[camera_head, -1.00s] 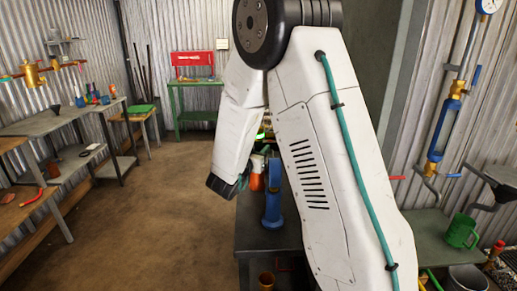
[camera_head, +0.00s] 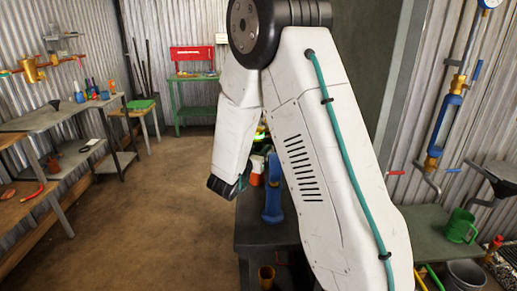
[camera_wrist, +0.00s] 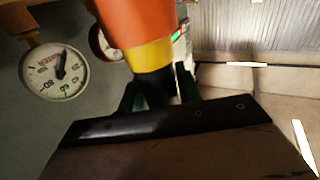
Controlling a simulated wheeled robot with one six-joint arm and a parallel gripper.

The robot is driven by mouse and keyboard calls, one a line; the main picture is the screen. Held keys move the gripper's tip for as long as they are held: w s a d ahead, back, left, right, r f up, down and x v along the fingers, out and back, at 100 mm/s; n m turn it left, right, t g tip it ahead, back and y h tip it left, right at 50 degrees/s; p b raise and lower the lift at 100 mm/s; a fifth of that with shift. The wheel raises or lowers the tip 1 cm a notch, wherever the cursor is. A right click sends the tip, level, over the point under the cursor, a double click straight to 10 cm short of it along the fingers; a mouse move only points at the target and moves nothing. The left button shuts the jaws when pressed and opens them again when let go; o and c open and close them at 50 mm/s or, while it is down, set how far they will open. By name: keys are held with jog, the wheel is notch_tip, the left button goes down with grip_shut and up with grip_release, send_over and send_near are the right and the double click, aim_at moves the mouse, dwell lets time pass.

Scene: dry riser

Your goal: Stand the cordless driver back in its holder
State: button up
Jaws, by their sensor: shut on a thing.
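In the wrist view the cordless driver (camera_wrist: 140,22) appears as an orange body with a yellow band and a black part below it. My gripper (camera_wrist: 158,90) is shut on the black part, with dark green fingers on either side. The driver's upper end is cut off by the top of the frame. In the head view my wrist is at the lower end of the white arm, left of the dark bench; the fingers and driver are mostly hidden there. I cannot make out the holder for certain in either view.
A blue upright fitting (camera_head: 272,192) and an orange-and-white object (camera_head: 257,168) stand on the dark bench (camera_head: 262,232) close to my wrist. A round dial gauge (camera_wrist: 55,72) shows in the wrist view. A green mug (camera_head: 461,226) stands at right. Open floor (camera_head: 160,220) lies left.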

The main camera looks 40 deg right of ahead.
jog(key=o, duration=1.1)
jog(key=shift+o, duration=0.2)
jog(key=shift+f, duration=0.1)
jog(key=v, duration=0.8)
jog(key=w+a+r+n+t+y, duration=0.3)
jog(key=w+a+r+n+y, duration=0.15)
jog(key=a+y, duration=0.45)
jog(key=s+a+r+n+g+y, duration=0.1)
jog(key=s+a+r+n+y, duration=0.3)
jog(key=s+a+y, duration=0.3)
jog(key=s+d+n+g, duration=0.1)
jog(key=s+g, duration=0.2)
jog(key=s, duration=0.6)
jog(key=s+d+n+g, duration=0.1)
jog(key=s+g, duration=0.2)
jog(key=s, duration=0.7)
jog(key=s+d+r+n+g, duration=0.1)
jog(key=s+g, duration=0.2)
jog(key=s, duration=0.7)
jog(key=shift+n, duration=0.35)
